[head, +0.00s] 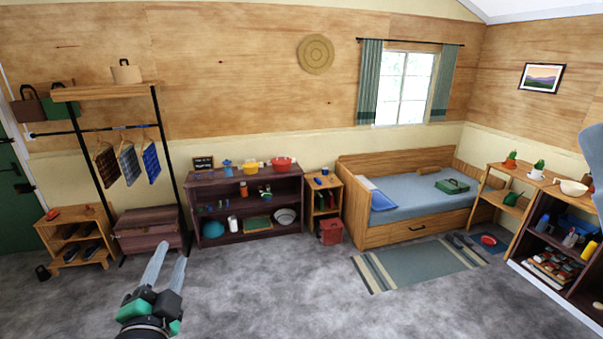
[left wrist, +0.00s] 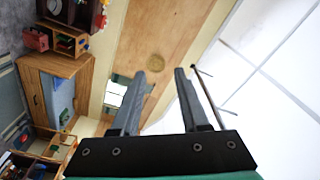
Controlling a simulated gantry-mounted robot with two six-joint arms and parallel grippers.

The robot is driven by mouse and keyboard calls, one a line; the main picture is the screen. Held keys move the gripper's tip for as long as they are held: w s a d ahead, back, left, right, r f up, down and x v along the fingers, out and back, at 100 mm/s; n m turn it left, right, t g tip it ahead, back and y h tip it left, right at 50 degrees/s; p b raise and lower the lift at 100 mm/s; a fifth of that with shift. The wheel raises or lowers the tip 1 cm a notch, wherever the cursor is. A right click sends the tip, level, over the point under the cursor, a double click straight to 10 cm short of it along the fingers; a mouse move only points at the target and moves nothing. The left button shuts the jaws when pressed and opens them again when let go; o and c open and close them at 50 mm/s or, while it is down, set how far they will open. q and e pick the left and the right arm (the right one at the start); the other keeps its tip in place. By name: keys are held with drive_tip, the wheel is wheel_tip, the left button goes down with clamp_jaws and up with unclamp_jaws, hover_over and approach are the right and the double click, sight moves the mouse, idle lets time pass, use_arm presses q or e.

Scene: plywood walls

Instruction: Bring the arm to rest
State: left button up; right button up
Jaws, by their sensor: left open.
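My left gripper (head: 170,262) shows at the lower left of the head view, with two grey fingers pointing up and apart. It is open and nothing is between the fingers. In the left wrist view my left gripper (left wrist: 167,75) also shows open and empty, with the wall and ceiling behind it. It is in the air over the grey floor and touches nothing that I can see. My right gripper is not in either view.
A dark low shelf (head: 243,182) with bowls and bottles, a clothes rack (head: 110,92), and a bed (head: 410,190) line the back wall. A striped rug (head: 420,264) lies before the bed. The grey floor (head: 300,290) in the middle is clear. A shelf (head: 562,262) stands at right.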

use_arm(q)
drive_tip(key=s+d+r+n+t+h, duration=0.1)
drive_tip(key=s+d+r+t, duration=0.1)
drive_tip(key=r, duration=0.6)
drive_tip(key=s+d+r+n+t, duration=0.1)
drive_tip(key=s+d+r+t, duration=0.15)
drive_tip(key=r, duration=0.45)
drive_tip(key=s+d+r+n+t+h, duration=0.2)
drive_tip(key=s+r+n+t+h, duration=0.1)
drive_tip(key=s+r, duration=0.4)
drive_tip(key=s+d+r+n+t+h, duration=0.2)
drive_tip(key=s+r+n, duration=0.1)
drive_tip(key=s+r, duration=0.35)
wheel_tip(320, 180, down, 50)
drive_tip(key=b, duration=4.9)
drive_tip(key=shift+s+a+r+n, duration=0.15)
drive_tip(key=shift+s+r+n, duration=0.05)
drive_tip(key=shift+r+n, duration=0.1)
